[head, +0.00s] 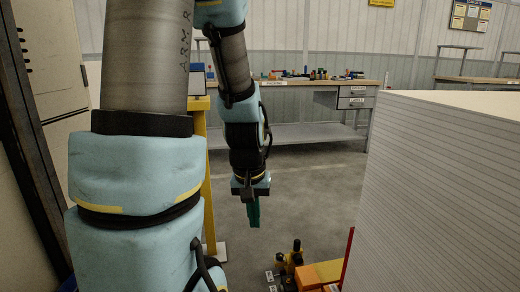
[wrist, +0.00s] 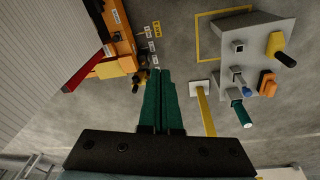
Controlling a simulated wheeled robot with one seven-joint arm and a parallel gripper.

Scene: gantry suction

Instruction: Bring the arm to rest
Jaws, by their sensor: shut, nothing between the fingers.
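My arm with light blue covers fills the left and middle of the head view. My gripper (head: 253,213) hangs from it and points down, above the grey floor. Its green fingers (wrist: 160,100) also show in the wrist view, side by side and shut, with nothing between them. The gripper is in free space and touches nothing that I can see.
A large white ribbed block (head: 440,190) stands at the right. Orange and yellow equipment (head: 318,274) sits low in front of it. A workbench (head: 300,88) stands at the back.

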